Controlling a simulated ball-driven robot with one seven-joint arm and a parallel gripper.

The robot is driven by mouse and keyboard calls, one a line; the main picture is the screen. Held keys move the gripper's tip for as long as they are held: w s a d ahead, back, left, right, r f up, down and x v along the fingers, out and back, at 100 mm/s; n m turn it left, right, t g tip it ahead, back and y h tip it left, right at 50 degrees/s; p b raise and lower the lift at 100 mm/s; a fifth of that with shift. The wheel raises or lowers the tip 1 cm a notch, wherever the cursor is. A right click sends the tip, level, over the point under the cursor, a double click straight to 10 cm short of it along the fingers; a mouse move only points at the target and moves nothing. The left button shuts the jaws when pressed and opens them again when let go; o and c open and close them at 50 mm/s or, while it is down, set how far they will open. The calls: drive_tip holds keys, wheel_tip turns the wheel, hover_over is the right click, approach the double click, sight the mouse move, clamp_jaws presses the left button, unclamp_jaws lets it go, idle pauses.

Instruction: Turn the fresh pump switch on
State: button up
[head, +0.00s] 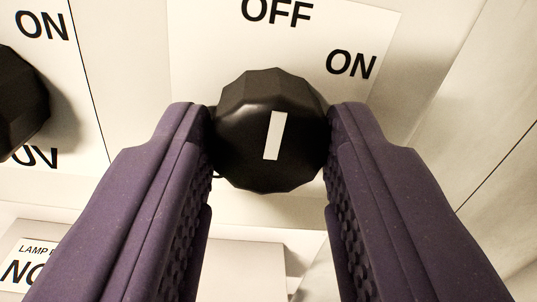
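A black faceted rotary knob (271,130) with a white bar mark sits on a white label plate in the middle of the head view. The mark points up, close to the OFF label (277,12) and leaning slightly right. The ON label (351,65) is to the upper right of the knob. My gripper (270,140) has its purple fingers on the left and right sides of the knob, and both fingertips appear to touch it. No name for this switch is readable.
A partly hidden label (30,265) starting with "LAMP" is at the lower left. The pale panel (450,120) to the right is bare.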

drive_tip(key=shift+m, duration=0.3)
drive_tip(key=m+p, duration=0.2)
drive_tip(key=m, duration=0.3)
drive_tip(key=shift+r, duration=0.1)
drive_tip(key=m+p, duration=0.3)
drive_tip(key=m, duration=0.3)
drive_tip(key=shift+p, duration=0.35)
idle(0.4)
drive_tip(key=o, duration=1.1)
drive_tip(key=shift+d, duration=0.1)
drive_tip(key=shift+c, duration=0.2)
